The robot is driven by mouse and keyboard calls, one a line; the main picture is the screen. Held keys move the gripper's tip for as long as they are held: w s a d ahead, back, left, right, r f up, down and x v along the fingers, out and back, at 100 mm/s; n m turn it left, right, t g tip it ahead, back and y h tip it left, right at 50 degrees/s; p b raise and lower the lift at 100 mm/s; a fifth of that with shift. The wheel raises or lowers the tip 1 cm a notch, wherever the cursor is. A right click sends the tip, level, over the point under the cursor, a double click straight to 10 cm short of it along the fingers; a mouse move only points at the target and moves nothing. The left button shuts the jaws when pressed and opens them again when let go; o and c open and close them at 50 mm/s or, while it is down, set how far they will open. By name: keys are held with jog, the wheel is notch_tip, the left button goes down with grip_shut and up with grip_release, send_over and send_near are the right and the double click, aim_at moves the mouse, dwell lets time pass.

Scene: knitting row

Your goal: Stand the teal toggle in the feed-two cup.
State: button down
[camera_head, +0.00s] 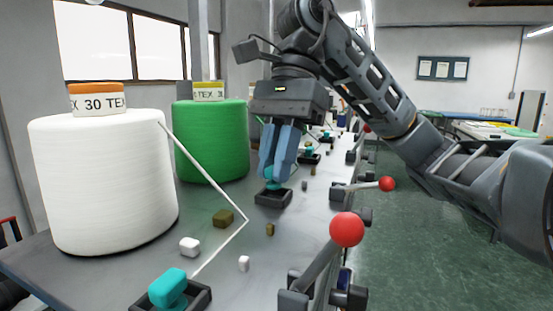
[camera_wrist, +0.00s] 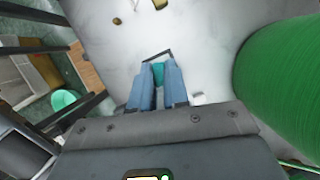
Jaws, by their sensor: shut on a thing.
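My gripper (camera_head: 274,176) is shut on a teal toggle (camera_head: 273,186), with its fingers pointing down. The toggle's lower part shows below the fingertips, over a shallow dark square cup (camera_head: 273,200) beside the green cone. I cannot tell whether the toggle touches the cup's floor. In the wrist view the toggle (camera_wrist: 158,75) shows between the blue fingers (camera_wrist: 157,80), and a dark cup edge (camera_wrist: 157,57) shows just past the fingertips. No label naming the cup is readable.
Another teal piece (camera_head: 168,287) stands in a near dark cup (camera_head: 200,297). A white yarn cone (camera_head: 105,185) and a green one (camera_head: 212,140) stand at left. Small white and brown blocks (camera_head: 223,217) lie on the bench. Red-knobbed levers (camera_head: 346,230) line its right edge.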

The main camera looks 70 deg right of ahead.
jog(key=shift+f+b, duration=0.95)
jog(key=shift+b, duration=0.15)
jog(key=c, duration=1.1)
grip_release()
jog(key=shift+s, duration=0.1)
jog(key=shift+c, duration=0.2)
jog(key=shift+o, duration=0.5)
jog(key=shift+d+r, duration=0.15)
jog(key=shift+r, duration=0.2)
jog(key=v, duration=0.7)
jog(key=shift+r+b, duration=0.25)
jog(key=shift+b, duration=0.05)
